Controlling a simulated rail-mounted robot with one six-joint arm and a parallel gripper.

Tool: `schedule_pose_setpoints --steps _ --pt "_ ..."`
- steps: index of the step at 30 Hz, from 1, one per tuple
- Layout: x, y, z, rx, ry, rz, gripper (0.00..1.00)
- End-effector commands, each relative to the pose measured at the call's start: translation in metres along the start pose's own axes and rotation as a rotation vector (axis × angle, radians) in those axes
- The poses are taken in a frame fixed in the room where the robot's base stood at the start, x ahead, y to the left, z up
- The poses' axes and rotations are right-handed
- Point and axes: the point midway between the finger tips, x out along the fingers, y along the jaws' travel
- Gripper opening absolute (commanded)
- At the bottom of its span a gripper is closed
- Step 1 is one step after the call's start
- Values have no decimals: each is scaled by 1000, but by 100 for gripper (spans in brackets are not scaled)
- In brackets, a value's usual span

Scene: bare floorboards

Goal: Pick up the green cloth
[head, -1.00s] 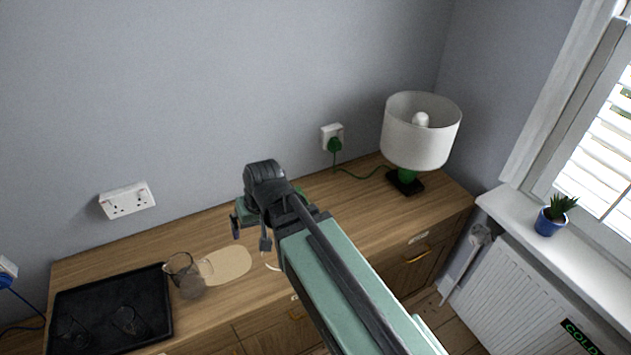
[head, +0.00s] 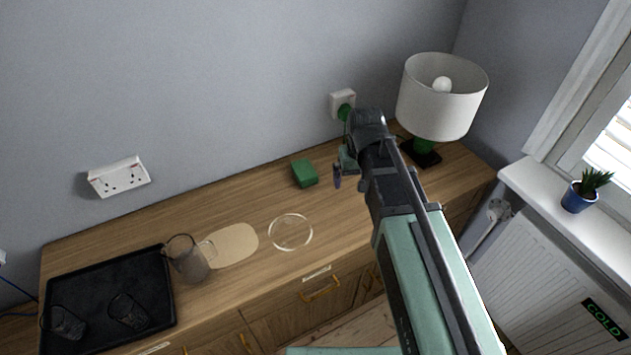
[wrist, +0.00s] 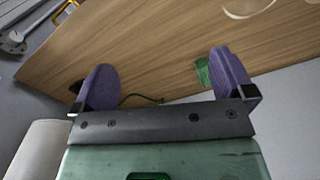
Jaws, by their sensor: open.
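The green cloth (head: 305,173) is a small folded block on the wooden cabinet top, towards the wall, left of the lamp. My gripper (head: 343,168) appears just right of it in the head view, over the cabinet top, apart from the cloth. In the wrist view my gripper (wrist: 166,72) is open, its two purple fingers spread wide with nothing between them. A piece of the green cloth (wrist: 202,72) shows there beside the right finger, which hides the rest of it.
A white-shaded lamp (head: 440,98) stands close to the right of my gripper, with its green cable by the wall socket. A clear ring-shaped dish (head: 290,232), a tan mat (head: 232,246), a glass jug (head: 187,260) and a black tray (head: 98,290) with glasses lie left.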

Motion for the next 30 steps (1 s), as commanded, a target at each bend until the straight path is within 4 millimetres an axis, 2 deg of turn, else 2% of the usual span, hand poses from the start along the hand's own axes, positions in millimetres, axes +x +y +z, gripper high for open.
schedule_pose_setpoints --steps 1,6,9,12,14,17,20,25,27,30 --pt "27 -12 -33 -29 0 0 100" --pt "69 -65 -132 -141 1 -1 100" --pt "85 -95 -187 -203 1 -1 100" --pt "88 -113 -223 -251 1 -1 100" --pt "86 -114 -228 -263 1 -1 100" --pt "86 -114 -224 -269 1 -1 100" --pt "100 -113 -224 -268 1 -1 100" --pt "138 -113 -224 -267 1 -1 100" --pt "144 -113 -224 -267 1 -1 100" --pt "142 -113 -224 -267 1 -1 100"
